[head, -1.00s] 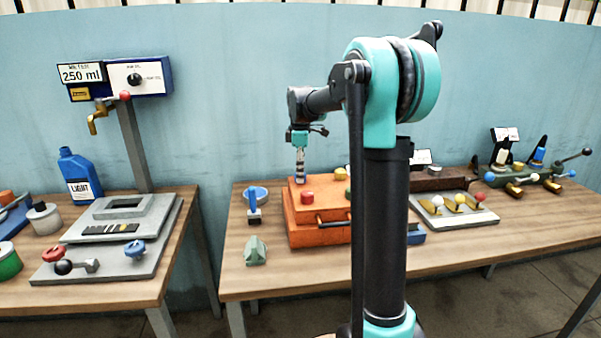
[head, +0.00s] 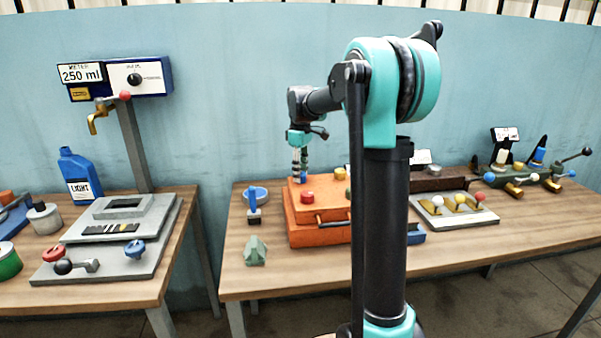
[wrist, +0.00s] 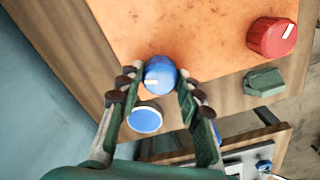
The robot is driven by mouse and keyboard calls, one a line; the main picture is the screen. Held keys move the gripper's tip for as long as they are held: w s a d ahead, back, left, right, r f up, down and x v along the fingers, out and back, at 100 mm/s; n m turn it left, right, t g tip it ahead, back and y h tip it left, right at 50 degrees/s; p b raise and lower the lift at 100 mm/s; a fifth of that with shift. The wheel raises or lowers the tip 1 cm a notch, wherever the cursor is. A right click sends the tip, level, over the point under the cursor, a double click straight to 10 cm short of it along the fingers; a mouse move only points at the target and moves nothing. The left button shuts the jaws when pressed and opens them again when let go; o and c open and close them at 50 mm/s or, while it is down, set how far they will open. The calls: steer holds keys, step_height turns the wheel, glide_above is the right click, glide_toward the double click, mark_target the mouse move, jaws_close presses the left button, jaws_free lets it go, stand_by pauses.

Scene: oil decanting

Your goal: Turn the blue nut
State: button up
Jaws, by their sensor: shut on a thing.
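The blue nut (wrist: 160,75) is a round blue knob with a white mark, on the orange box's top near its edge. My gripper (wrist: 157,88) has its two fingers on either side of the nut and is shut on it in the wrist view. In the head view my gripper (head: 300,177) points down at the back left of the orange box (head: 320,235). There the fingers mostly hide the nut.
A red knob (head: 307,197) and a yellow knob (head: 340,174) sit on the same orange box. The table (head: 285,283) is bare in front.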

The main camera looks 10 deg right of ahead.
steer(key=m, duration=0.4)
steer(key=shift+m, duration=0.4)
steer(key=m, duration=1.4)
steer(key=shift+m, duration=0.3)
steer(key=o, duration=1.2)
steer(key=shift+c, duration=0.2)
steer(key=shift+r, duration=0.1)
step_height(320, 180, up, 12)
